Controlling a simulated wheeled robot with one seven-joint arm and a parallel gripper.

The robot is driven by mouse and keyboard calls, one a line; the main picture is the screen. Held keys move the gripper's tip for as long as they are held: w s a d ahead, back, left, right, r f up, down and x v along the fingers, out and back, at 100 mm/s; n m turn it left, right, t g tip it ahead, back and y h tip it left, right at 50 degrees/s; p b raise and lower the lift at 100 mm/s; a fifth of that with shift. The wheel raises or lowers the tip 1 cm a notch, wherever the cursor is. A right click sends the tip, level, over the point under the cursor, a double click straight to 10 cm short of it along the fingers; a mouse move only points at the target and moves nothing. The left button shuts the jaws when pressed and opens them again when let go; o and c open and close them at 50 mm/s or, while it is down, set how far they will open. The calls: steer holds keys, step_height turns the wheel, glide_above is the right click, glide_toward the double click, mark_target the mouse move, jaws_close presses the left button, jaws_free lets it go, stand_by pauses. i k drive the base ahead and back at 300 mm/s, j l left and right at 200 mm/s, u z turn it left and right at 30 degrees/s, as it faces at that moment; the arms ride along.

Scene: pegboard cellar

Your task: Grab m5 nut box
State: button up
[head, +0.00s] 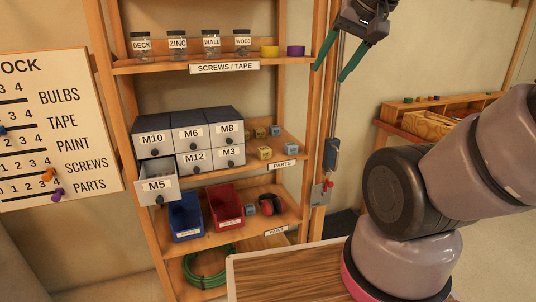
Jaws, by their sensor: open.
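The drawer labelled M5 (157,187) is at the lower left of a grey drawer cabinet on the shelf unit. It is pulled out towards me, and its inside looks pale. I cannot make out a box in it. Several small cube-shaped boxes (264,152) sit on the shelf to the right of the cabinet, and one more (250,210) is on the shelf below. Their markings are too small to read. My gripper (330,74) is high at the top, right of the shelf unit, with its teal fingers apart, pointing down, empty and away from the drawer.
A blue bin (185,220) and a red bin (226,208) stand below the cabinet. Jars (210,44) and tape rolls line the shelf above. A wooden tabletop (290,272) is in front. Wooden posts edge the shelves.

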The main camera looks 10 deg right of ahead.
mark_target(263, 152)
steer(key=i+l+u, duration=0.3)
steer(key=u, duration=0.15)
steer(key=i+l+u, duration=0.2)
steer(key=l+u, duration=0.2)
steer(key=l, duration=0.15)
